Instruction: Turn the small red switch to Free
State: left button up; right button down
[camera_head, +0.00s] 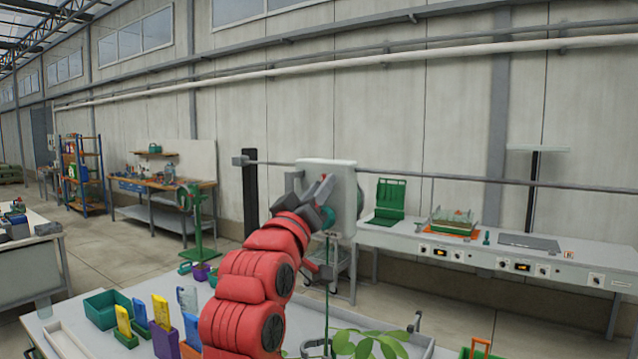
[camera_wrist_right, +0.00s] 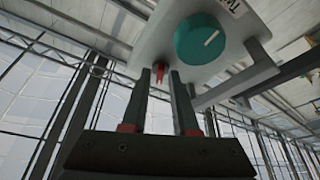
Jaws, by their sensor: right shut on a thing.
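The small red switch (camera_wrist_right: 158,74) is on the underside edge of a white box in the wrist view, beside a large teal knob (camera_wrist_right: 199,39) with a white pointer line. My right gripper (camera_wrist_right: 162,76) has its two dark fingers on either side of the red switch and is shut on it. In the head view the right gripper (camera_head: 324,184) reaches up to the white box (camera_head: 348,196) and hides the switch there. Labels by the switch cannot be read. My left gripper is not in view.
A grey horizontal rail (camera_head: 450,178) runs beside the box. A long white bench (camera_head: 400,240) with control boxes stands at the right. Open floor lies at the left.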

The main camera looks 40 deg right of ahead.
jog(key=shift+s+r+n+t+y+p, duration=0.1)
jog(key=shift+n+t+y+p, duration=0.25)
jog(key=shift+n, duration=0.75)
jog(key=shift+r+n+t+y+p, duration=0.15)
jog(key=shift+n+y+p, duration=0.4)
jog(key=shift+n, duration=0.55)
jog(key=shift+f, duration=0.15)
jog(key=c, duration=0.9)
grip_release()
jog(key=shift+d, duration=0.1)
jog(key=shift+c, duration=0.2)
jog(key=b+v, duration=0.5)
jog(key=v, duration=1.2)
jog(key=shift+s+b, duration=0.25)
jog(key=shift+b, duration=0.1)
